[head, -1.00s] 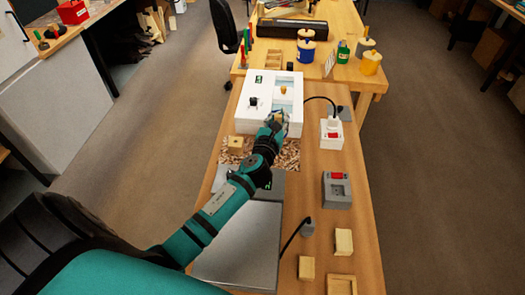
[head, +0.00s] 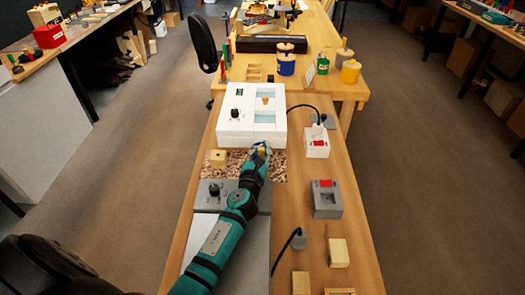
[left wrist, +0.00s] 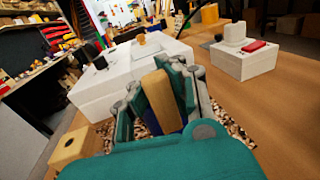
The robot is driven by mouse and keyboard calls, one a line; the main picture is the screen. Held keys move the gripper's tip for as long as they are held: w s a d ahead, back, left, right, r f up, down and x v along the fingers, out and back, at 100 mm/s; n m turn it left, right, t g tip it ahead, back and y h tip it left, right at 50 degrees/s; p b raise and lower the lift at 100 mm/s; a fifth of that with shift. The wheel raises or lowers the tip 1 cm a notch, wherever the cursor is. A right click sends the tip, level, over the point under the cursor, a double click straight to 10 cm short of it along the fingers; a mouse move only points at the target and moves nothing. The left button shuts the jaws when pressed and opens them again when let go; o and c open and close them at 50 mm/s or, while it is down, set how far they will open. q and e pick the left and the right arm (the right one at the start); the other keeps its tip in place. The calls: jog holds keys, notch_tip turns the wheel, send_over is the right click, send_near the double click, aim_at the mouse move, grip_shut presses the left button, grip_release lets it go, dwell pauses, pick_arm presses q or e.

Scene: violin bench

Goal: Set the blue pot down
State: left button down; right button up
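My left gripper (head: 258,158) is over the chip-patterned mat (head: 273,170), just in front of the white box (head: 235,128). In the left wrist view its fingers (left wrist: 160,95) close around a tan wooden piece with a dark blue part below it. This is the blue pot (left wrist: 181,116), mostly hidden by the fingers. I cannot tell whether its base touches the mat. The white box has a pale blue recess and a small tan knob on top. My right gripper is not in view.
A small wooden block (head: 217,158) sits on the mat's left part. A white switch box (head: 316,145) and a grey switch box (head: 326,199) stand to the right. Lidded pots, including a yellow one (head: 350,72), stand on the far table. The mat's right side looks clear.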

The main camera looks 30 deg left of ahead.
pick_arm(q)
jog(key=shift+f, duration=0.25)
jog(key=c, duration=1.4)
grip_release()
jog(key=shift+r, duration=0.1)
jog(key=shift+c, duration=0.2)
jog(key=shift+r, duration=0.3)
jog(key=v, duration=1)
jog(key=shift+s+d+f, duration=0.1)
jog(key=shift+s+f, duration=0.15)
jog(key=shift+s, duration=0.15)
jog(key=shift+s+d+r, duration=0.1)
jog(key=shift+s+d, duration=0.05)
jog(key=shift+s, duration=0.45)
